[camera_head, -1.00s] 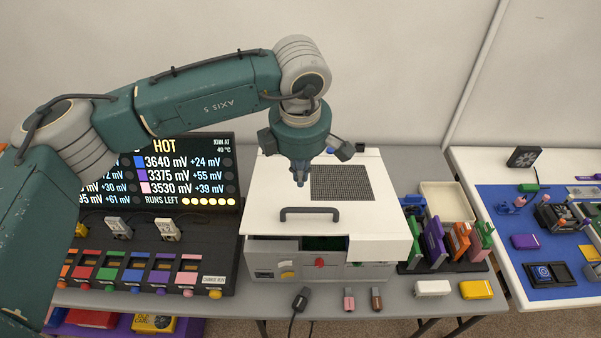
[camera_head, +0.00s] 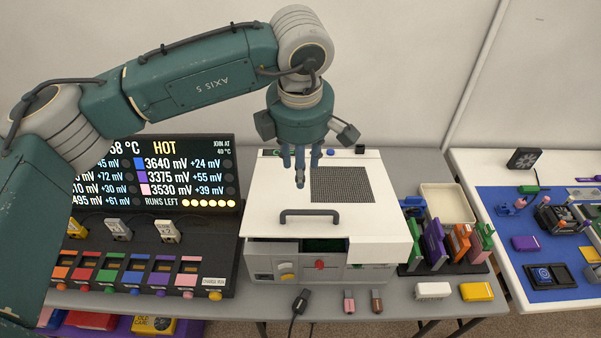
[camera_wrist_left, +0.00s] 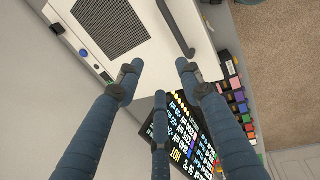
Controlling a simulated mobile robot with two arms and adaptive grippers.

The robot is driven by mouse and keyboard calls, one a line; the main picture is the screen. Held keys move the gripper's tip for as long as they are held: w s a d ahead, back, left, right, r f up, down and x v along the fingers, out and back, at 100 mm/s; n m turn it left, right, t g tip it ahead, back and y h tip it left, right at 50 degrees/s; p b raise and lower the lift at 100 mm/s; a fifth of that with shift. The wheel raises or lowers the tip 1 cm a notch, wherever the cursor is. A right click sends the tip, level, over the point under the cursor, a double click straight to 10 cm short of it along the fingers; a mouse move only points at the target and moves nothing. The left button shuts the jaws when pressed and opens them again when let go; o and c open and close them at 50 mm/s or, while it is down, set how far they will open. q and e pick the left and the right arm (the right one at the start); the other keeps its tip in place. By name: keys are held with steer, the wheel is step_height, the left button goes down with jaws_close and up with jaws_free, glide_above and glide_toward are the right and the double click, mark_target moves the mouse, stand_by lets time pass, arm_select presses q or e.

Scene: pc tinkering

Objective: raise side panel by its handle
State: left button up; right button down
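The white side panel (camera_head: 268,197) lies as the top cover of the grey case on the table, with a dark mesh grille in it. Its dark handle (camera_head: 310,214) is a bar near the panel's front edge; it also shows in the left wrist view (camera_wrist_left: 176,28). My left gripper (camera_head: 300,180) hangs above the panel, behind the handle and apart from it. Its blue fingers are spread and empty; the left wrist view shows the three fingers (camera_wrist_left: 158,78) apart with nothing between them. My right gripper is not in view.
A black display and module rack (camera_head: 140,265) stand left of the case. A rack of coloured modules (camera_head: 440,240) and a pale tray (camera_head: 447,203) stand right. Loose plugs (camera_head: 349,301) lie in front. Another table with a blue mat (camera_head: 520,270) is far right.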

arm_select(q)
step_height(320, 180, up, 8)
steer(key=s, duration=0.1)
steer(key=shift+s+f, duration=0.25)
steer(key=shift+s, duration=0.05)
